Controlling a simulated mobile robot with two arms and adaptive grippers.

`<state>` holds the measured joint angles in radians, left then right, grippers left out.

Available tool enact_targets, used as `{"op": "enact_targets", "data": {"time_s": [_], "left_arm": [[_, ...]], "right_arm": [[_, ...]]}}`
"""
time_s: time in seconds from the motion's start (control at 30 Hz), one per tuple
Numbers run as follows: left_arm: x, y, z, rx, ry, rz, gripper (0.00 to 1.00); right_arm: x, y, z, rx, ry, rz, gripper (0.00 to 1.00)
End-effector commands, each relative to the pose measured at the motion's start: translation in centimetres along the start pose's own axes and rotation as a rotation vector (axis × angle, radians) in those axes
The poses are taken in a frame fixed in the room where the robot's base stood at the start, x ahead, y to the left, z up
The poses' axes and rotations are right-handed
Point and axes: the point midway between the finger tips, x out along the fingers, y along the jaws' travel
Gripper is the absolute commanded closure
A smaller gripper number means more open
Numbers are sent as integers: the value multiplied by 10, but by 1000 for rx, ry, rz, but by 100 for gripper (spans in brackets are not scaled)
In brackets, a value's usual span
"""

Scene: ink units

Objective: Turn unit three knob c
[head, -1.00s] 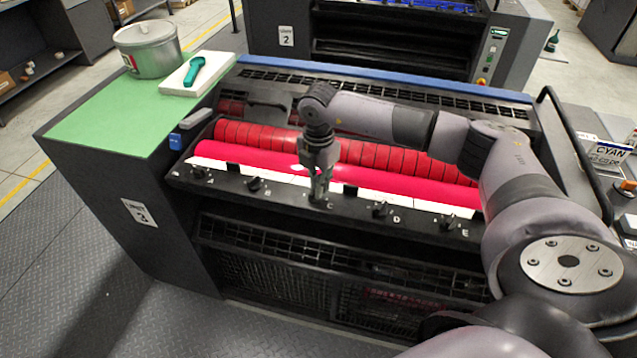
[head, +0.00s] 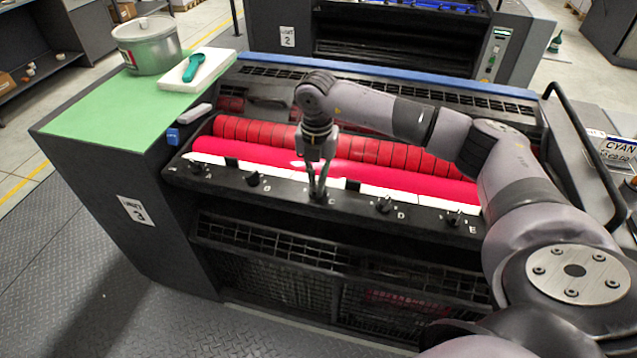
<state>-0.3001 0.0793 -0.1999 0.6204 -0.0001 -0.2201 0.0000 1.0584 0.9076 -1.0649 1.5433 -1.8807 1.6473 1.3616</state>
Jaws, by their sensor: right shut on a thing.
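Unit three (head: 137,211) carries a black front rail with a row of small black knobs lettered up to E. My right gripper (head: 318,194) points down at the rail, beside the letter C, and is shut on knob c, which its fingers mostly hide. Knob d (head: 384,205) and knob e (head: 453,218) stand free to the right. The knob left of my gripper (head: 253,179) and the leftmost knob (head: 197,167) are also free. My left gripper is not in view.
Red rollers (head: 400,158) lie just behind the rail. A green top (head: 105,115) at the left holds a metal can (head: 150,48) and a white pad (head: 200,76) with a teal tool. A black handrail (head: 585,150) rises at the right.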

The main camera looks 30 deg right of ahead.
Motion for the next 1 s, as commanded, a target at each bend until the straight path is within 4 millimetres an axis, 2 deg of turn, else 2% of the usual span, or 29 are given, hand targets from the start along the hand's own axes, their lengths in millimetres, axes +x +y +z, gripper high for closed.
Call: {"op": "enact_targets", "data": {"time_s": [0.03, 0.3, 1.0], "left_arm": [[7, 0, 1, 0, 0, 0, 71], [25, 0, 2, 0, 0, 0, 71], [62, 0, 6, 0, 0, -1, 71]], "right_arm": [[3, 1, 0, -44, -1, 2, 100], [3, 5, -1, -301, -1, 3, 100], [1, 12, -6, -955, -2, 1, 100]]}}
